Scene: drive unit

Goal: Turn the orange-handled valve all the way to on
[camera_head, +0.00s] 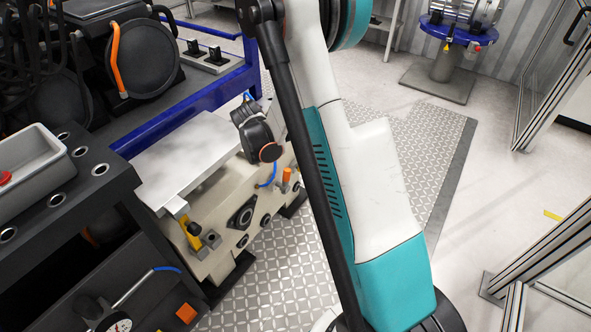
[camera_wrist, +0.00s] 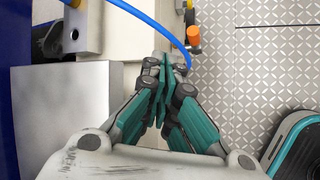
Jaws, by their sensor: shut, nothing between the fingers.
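The orange handle (camera_head: 286,174) of the valve stands at the right end of the pale machine block in the head view. In the wrist view an orange handle (camera_wrist: 193,36) shows above and to the right of my fingertips, with a gap between. My gripper (camera_wrist: 166,66) is shut and empty, its teal fingers together, close to the blue hose. In the head view my fingers cannot be made out. The valve's exact turn position is too small to tell.
The blue hose (camera_wrist: 162,24) curves over the fingertips in the wrist view. The pale machine block (camera_head: 222,235) has a yellow-orange fitting (camera_head: 190,230) at its front left. A dark bench (camera_head: 75,190) stands left. Patterned floor plate (camera_head: 270,285) lies clear beside the block.

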